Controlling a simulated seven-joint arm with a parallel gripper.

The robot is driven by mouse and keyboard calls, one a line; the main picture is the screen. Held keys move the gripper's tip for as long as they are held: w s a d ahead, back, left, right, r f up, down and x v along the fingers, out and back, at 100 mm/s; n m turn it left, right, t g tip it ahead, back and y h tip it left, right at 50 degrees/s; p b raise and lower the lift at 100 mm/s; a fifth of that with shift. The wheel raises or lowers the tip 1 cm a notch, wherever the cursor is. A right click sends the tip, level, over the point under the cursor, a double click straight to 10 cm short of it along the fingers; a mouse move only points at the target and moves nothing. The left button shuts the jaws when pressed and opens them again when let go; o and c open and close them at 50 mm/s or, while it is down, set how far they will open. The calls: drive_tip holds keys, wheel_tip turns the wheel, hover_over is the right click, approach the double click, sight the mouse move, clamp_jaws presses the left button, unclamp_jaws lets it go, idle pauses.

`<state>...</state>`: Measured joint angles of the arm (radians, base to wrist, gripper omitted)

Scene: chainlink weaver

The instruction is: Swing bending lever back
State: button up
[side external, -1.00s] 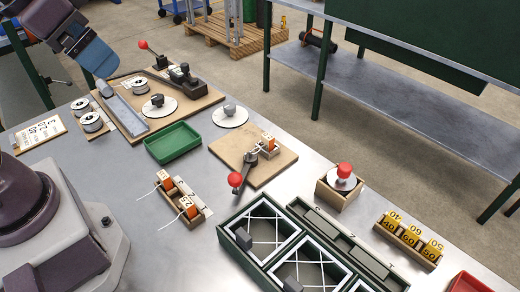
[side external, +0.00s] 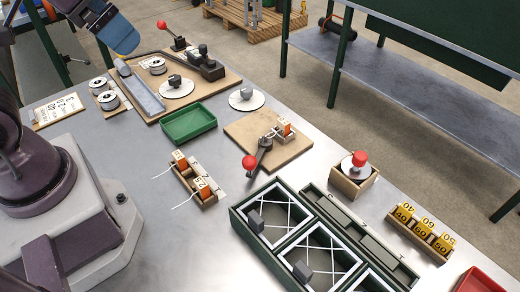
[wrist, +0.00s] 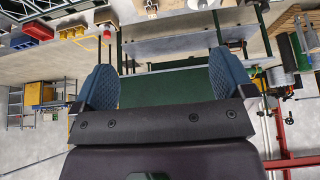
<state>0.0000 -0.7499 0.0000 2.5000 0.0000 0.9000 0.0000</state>
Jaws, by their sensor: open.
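Two levers with red knobs show in the side view. One (side external: 262,156) is dark, on the middle wooden board (side external: 291,152), its knob over the board's near left corner. The other (side external: 175,36) stands at the far end of the long back board (side external: 219,80), its knob pointing up and left. I cannot tell from the pictures alone which is the bending lever. My gripper (side external: 118,38) is in the air at the upper left, apart from both levers. In the wrist view its two blue fingers (wrist: 165,85) are wide apart with nothing between them.
A green tray (side external: 188,124) lies between the boards. Small spool holders (side external: 204,194), a green frame rack (side external: 238,222), a box with a red-knobbed disc (side external: 339,184) and yellow weights (side external: 404,232) stand nearer. Bare metal table (side external: 130,160) lies left of the tray.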

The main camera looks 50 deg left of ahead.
drive_tip(key=c, duration=0.3)
drive_tip(key=shift+w+d+f, duration=0.1)
drive_tip(key=shift+d+f, duration=0.05)
drive_tip(key=shift+f, duration=0.25)
drive_tip(key=c, duration=0.4)
drive_tip(key=w+d+f+g, duration=0.1)
drive_tip(key=w+f+g, duration=0.1)
drive_tip(key=w, duration=0.1)
drive_tip(key=w+d+f+m+g, duration=0.1)
drive_tip(key=w+d+f, duration=0.1)
drive_tip(key=w, duration=0.1)
drive_tip(key=w+d+f+g, duration=0.1)
drive_tip(key=w+f+g, duration=0.1)
drive_tip(key=w, duration=0.2)
drive_tip(key=shift+d+f+m+g, duration=0.3)
drive_tip(key=shift+f+m, duration=0.05)
drive_tip(key=shift+m, duration=0.05)
drive_tip(key=shift+c, duration=0.4)
drive_tip(key=m+g+y, duration=0.1)
drive_tip(key=g, duration=0.3)
approach(251, 157)
drive_tip(key=x, duration=1)
drive_tip(key=shift+f, duration=0.3)
drive_tip(key=shift+s, duration=0.1)
clamp_jaws()
